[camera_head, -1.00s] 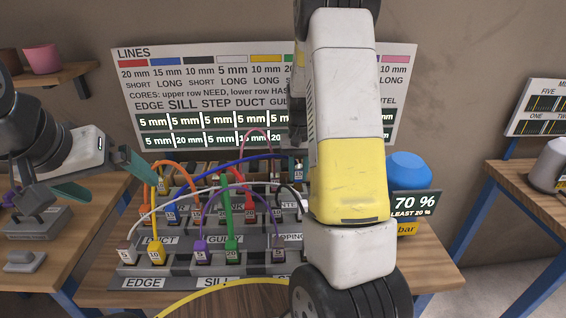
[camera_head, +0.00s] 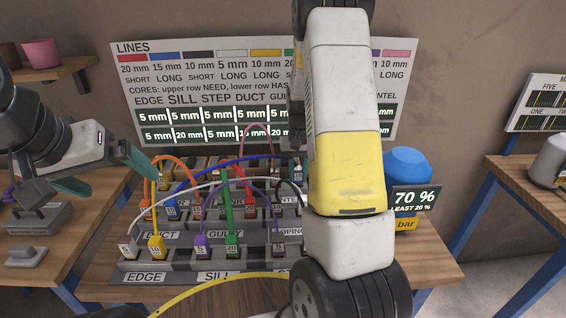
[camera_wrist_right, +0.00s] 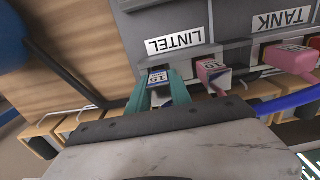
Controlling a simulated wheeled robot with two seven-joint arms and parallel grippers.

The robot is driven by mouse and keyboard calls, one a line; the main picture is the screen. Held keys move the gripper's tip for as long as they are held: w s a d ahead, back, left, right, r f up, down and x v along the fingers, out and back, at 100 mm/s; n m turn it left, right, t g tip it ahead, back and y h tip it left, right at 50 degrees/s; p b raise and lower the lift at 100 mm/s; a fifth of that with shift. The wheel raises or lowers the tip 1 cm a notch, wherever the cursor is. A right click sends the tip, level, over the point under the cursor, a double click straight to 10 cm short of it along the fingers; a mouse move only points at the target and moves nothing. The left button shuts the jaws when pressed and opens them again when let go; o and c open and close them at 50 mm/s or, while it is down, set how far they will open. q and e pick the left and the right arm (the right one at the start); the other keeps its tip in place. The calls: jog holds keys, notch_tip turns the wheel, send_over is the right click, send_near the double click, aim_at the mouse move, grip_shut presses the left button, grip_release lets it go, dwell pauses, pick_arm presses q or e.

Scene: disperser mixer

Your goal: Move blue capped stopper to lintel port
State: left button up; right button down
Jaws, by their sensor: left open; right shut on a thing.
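In the right wrist view my right gripper (camera_wrist_right: 160,84) has its teal fingers shut on the blue capped stopper (camera_wrist_right: 158,76), marked 15. The stopper is at the LINTEL label (camera_wrist_right: 183,40), by the edge of the grey rack; I cannot tell whether it is seated in the port. In the head view my right arm hides most of this area. A blue cable (camera_head: 225,167) arcs across the rack toward it. My left gripper (camera_head: 103,172) is open and empty, left of the rack.
Pink stoppers (camera_wrist_right: 211,71) stand close beside the held one, near the TANK label (camera_wrist_right: 287,19). Several coloured cables and stoppers fill the rack (camera_head: 190,262). A board of lines (camera_head: 225,50) stands behind. A blue-topped container (camera_head: 408,164) stands right of my right arm.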

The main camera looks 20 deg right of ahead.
jog(key=shift+f, duration=0.15)
jog(key=c, duration=1.1)
grip_release()
jog(key=shift+r, duration=3.85)
jog(key=shift+r, duration=0.1)
jog(key=s+a+r+n+t+y, duration=0.1)
jog(key=s+a+r, duration=0.25)
jog(key=r, duration=0.25)
jog(key=s+a+r+t+y, duration=0.1)
jog(key=s+a+r+t, duration=0.15)
jog(key=s+r, duration=0.3)
jog(key=s+a+r+n+t, duration=0.1)
jog(key=s+a+r, duration=0.1)
jog(key=s, duration=0.4)
jog(key=s+a+r+n+t, duration=0.1)
jog(key=s+a+r, duration=0.2)
jog(key=s, duration=0.4)
jog(key=shift+s+a+r+t, duration=0.15)
jog(key=shift+a+r+t, duration=0.15)
jog(key=shift+a, duration=0.45)
